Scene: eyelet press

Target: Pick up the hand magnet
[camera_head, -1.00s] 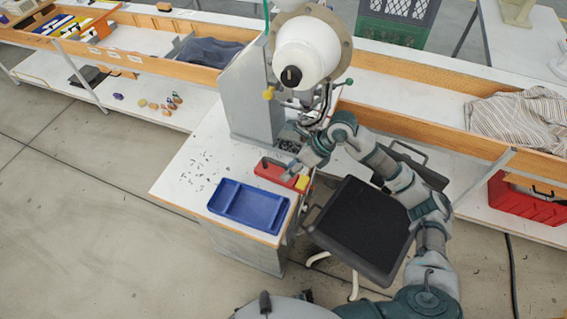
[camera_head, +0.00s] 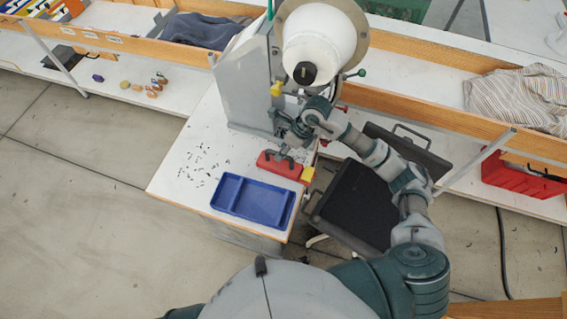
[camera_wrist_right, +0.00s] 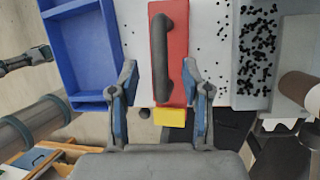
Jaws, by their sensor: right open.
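The hand magnet appears to be the red block (camera_head: 287,170) with a dark bar handle on top. It lies on the white bench top, just behind the blue tray. In the right wrist view the dark handle (camera_wrist_right: 161,50) runs lengthwise over the red block (camera_wrist_right: 180,50). My right gripper (camera_head: 283,153) is open above the red block. In the right wrist view its fingers (camera_wrist_right: 159,72) stand on either side of the handle's lower part, apart from it. Their height over the handle is unclear. My left gripper is not identifiable in the views.
The blue two-compartment tray (camera_head: 225,189) lies close to the magnet. A yellow block (camera_head: 308,174) sits at its right end. The large press (camera_head: 245,85) stands close behind. Small dark pieces (camera_head: 205,170) are scattered on the bench. A black-seated chair (camera_head: 355,205) stands at right.

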